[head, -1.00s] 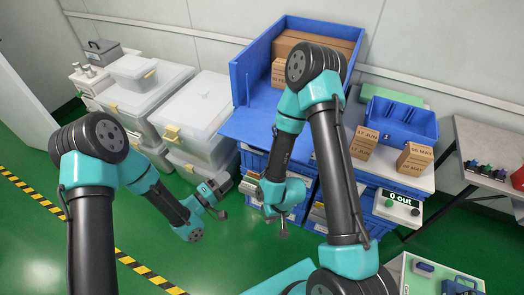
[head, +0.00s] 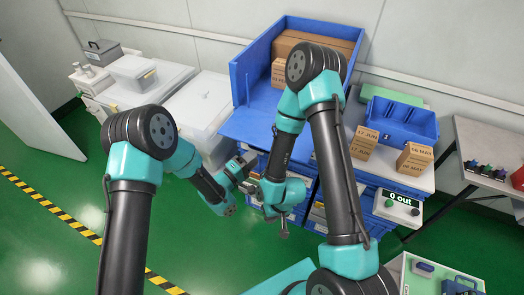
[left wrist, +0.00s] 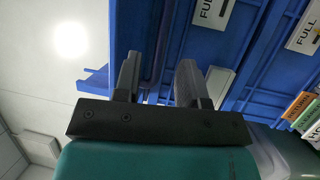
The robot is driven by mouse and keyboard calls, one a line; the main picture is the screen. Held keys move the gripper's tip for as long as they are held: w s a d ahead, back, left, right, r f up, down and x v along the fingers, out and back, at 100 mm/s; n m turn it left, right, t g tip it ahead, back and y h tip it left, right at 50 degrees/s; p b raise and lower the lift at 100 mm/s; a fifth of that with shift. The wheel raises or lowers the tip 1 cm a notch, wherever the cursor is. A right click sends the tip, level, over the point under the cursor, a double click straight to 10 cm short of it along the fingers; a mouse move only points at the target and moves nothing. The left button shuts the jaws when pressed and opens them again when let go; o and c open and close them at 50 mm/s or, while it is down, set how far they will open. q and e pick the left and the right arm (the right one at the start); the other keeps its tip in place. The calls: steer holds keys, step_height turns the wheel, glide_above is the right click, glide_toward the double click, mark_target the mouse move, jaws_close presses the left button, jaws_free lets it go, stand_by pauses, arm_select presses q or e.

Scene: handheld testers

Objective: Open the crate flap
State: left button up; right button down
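The large blue crate (head: 243,75) stands at the back centre, with its front side open to view and brown boxes inside. A blue panel (head: 250,128) spreads at its front edge, and it looks like the lowered flap. My left gripper (head: 245,170) is just below and in front of this panel, close to my right arm. In the left wrist view my left fingers (left wrist: 160,82) are spread apart, with blue crate parts behind them; I cannot tell whether they touch. My right gripper (head: 283,225) hangs low in front of the stacked crates, its fingers too small to read.
Blue crates with FULL labels (left wrist: 212,10) are stacked below. White lidded bins (head: 190,105) stand at left. A blue tote (head: 400,122) and date-marked boxes (head: 415,158) stand on the right-hand bench. A "0 out" counter (head: 398,203) is in front. Green floor is clear at lower left.

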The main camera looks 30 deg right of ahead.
mark_target(262, 151)
arm_select(q)
steer(key=x, duration=0.5)
steer(key=shift+d, duration=0.1)
steer(key=shift+c, duration=0.4)
jaws_close()
